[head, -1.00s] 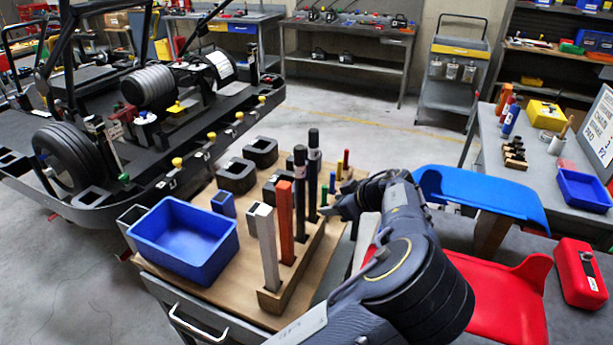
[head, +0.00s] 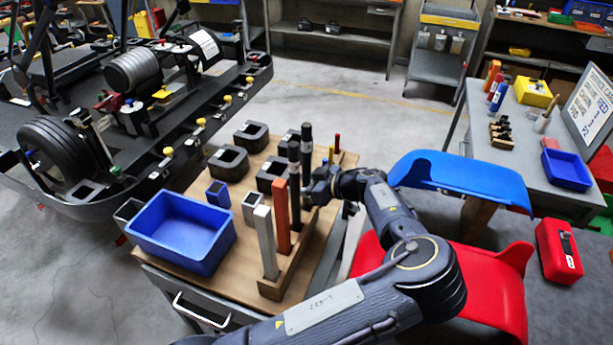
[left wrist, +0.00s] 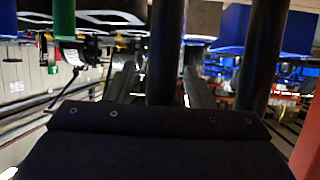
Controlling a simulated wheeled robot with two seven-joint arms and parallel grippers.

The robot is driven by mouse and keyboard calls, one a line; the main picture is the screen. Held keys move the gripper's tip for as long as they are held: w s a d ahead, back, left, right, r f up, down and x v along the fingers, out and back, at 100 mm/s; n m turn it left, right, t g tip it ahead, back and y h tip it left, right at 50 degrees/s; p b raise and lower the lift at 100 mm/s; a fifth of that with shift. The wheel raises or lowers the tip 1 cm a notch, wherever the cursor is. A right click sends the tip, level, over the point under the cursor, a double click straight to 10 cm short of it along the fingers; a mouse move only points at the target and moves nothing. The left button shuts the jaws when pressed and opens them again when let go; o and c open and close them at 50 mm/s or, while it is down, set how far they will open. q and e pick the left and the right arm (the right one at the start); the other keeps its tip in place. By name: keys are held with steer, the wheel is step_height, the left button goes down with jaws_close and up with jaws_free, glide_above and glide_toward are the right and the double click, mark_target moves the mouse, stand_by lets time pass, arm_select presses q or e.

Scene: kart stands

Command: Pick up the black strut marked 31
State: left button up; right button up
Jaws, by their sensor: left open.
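Two tall black struts stand upright in the wooden rack (head: 272,290): a farther one (head: 306,147) and a nearer one (head: 294,172). I cannot read a number on either. My left gripper (head: 310,190) is at the farther strut, on its right side, low along its height. In the left wrist view my left gripper (left wrist: 163,78) is open, with one black strut (left wrist: 166,35) between its fingers and the other black strut (left wrist: 264,50) to the right. Contact with the fingers cannot be told. My right gripper is out of view.
An orange strut (head: 282,215) and a grey strut (head: 265,242) stand in the same rack. A blue bin (head: 180,262) and several black blocks (head: 229,162) share the wooden tabletop. Red (head: 500,310) and blue (head: 470,178) seat shells lie to the right.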

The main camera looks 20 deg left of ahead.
arm_select(q)
jaws_close()
stand_by(0.3)
steer(key=shift+r, duration=0.1)
